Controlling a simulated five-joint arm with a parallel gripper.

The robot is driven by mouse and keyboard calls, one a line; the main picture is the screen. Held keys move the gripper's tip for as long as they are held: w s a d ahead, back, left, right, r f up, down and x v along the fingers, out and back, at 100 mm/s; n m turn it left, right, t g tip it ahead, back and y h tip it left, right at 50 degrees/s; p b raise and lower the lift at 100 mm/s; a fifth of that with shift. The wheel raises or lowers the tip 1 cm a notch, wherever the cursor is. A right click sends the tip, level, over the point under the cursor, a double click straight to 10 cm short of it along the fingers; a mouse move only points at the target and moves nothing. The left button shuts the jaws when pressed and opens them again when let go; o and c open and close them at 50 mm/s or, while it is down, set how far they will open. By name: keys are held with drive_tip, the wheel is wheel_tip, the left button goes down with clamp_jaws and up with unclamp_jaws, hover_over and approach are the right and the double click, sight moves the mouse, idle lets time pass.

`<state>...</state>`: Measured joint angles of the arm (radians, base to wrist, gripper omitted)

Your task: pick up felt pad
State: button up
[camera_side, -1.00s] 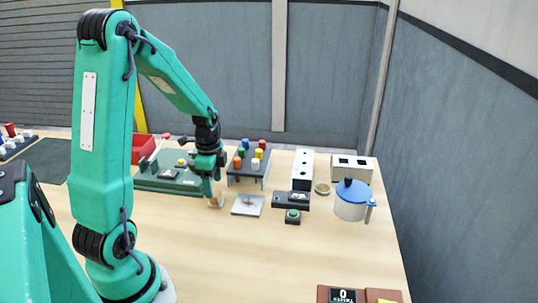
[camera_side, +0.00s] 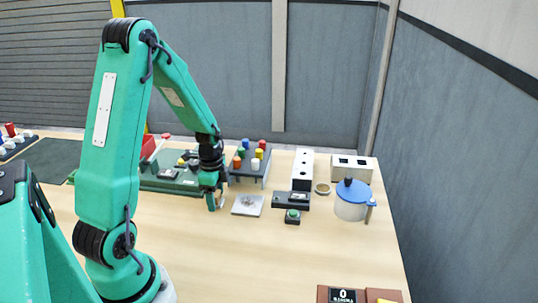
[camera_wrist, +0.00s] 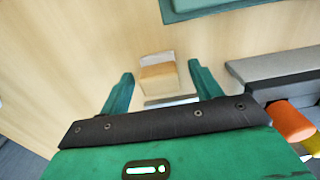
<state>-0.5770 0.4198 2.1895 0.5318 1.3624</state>
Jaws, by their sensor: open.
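A small tan block with a pale grey edge (camera_wrist: 157,75), which I take to be the felt pad, lies on the wooden table in the wrist view. My gripper (camera_wrist: 161,73) is open, with one green finger on each side of it and a gap between. In the side view my gripper (camera_side: 214,200) points down low over the table and hides most of the block. I cannot tell how far the fingertips are above the table.
A green board (camera_side: 170,184) and a rack of coloured pegs (camera_side: 249,167) stand behind.

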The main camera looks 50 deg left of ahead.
sight(217, 194)
idle(0.3)
drive_tip(key=c, duration=1)
drive_tip(key=shift+c, duration=0.2)
drive_tip(key=shift+r, duration=0.15)
drive_tip(key=shift+c, duration=0.2)
drive_tip(key=shift+r, duration=0.75)
drive_tip(key=r, duration=0.3)
drive_tip(key=shift+w+d, duration=0.1)
drive_tip(key=shift+d, duration=0.3)
drive_tip(key=d+r, duration=0.6)
drive_tip(key=d, duration=0.5)
drive_tip(key=shift+r, duration=0.15)
drive_tip(key=shift+w, duration=0.1)
